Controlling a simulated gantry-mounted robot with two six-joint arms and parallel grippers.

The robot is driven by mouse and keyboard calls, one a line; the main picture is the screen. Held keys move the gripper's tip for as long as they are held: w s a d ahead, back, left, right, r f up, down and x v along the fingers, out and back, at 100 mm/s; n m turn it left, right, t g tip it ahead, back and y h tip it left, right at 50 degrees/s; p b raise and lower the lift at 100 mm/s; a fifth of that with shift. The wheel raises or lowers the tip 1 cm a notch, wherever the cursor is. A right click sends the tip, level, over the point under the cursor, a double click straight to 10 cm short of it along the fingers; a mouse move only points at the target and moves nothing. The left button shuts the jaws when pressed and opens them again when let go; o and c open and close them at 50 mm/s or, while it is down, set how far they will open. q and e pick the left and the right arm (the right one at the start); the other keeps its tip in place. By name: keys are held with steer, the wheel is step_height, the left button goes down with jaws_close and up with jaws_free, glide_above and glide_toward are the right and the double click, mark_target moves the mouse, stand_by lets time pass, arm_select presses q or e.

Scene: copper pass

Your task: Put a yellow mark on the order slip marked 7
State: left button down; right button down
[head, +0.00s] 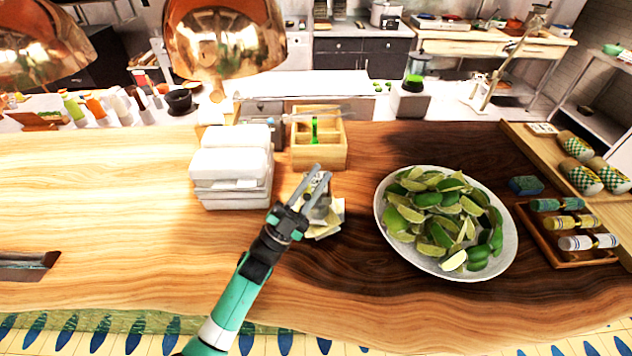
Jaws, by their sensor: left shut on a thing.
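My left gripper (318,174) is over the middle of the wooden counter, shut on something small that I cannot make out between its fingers. Pale yellowish paper slips (328,230) lie in a loose pile just behind and below the gripper, with a grey object (321,212) on or among them. The gripper partly hides both, and no number can be read on the slips. A yellow-banded cylinder (566,223) lies in a wooden tray (536,239) at the right, between a teal one (558,204) and a white-and-blue one (589,242). My right gripper is not in view.
A large plate (391,239) of lime wedges stands right of the gripper. Stacked white boxes (231,172) and a wooden divided box (319,157) with a green item (314,129) stand behind it. Copper lamps (222,40) hang at upper left. The counter's left part is largely clear.

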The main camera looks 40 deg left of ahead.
arm_select(q)
steer(key=shift+w+a, duration=0.1)
steer(key=shift+a, duration=0.05)
steer(key=shift+w+d+r, duration=0.15)
steer(key=shift+w+d, duration=0.05)
steer(key=shift+w, duration=0.05)
steer(key=shift+s+a, duration=0.2)
steer(key=shift+s, duration=0.1)
stand_by(1.0)
steer(key=shift+d, duration=0.1)
